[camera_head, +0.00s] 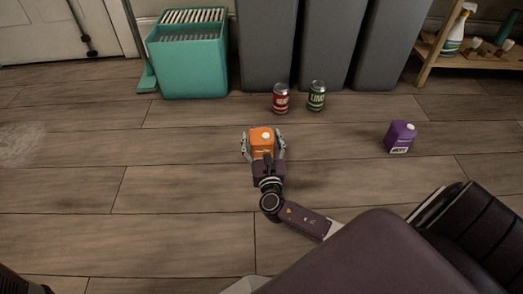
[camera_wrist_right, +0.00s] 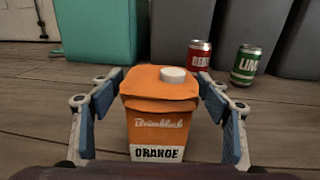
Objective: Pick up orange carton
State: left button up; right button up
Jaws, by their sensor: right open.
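The orange carton (camera_head: 262,136) stands upright on the wooden floor, with a white cap on top. It also shows in the right wrist view (camera_wrist_right: 158,112), its label reading ORANGE. My right gripper (camera_head: 264,147) is open, with one finger on each side of the carton. In the right wrist view the fingers (camera_wrist_right: 160,110) flank the carton; whether they touch it I cannot tell. The carton's lower part is hidden behind the gripper in the head view. My left gripper is not in view.
A red can (camera_head: 281,98) and a green can (camera_head: 317,95) stand behind the carton. A purple carton (camera_head: 400,137) stands to the right. A teal bin (camera_head: 190,55) and grey bins (camera_head: 327,40) line the back. A wooden shelf (camera_head: 480,58) is at far right. The floor at left is clear.

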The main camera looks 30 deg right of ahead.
jog(key=shift+c, duration=0.7)
jog(key=c, duration=1.1)
jog(key=shift+r, duration=0.1)
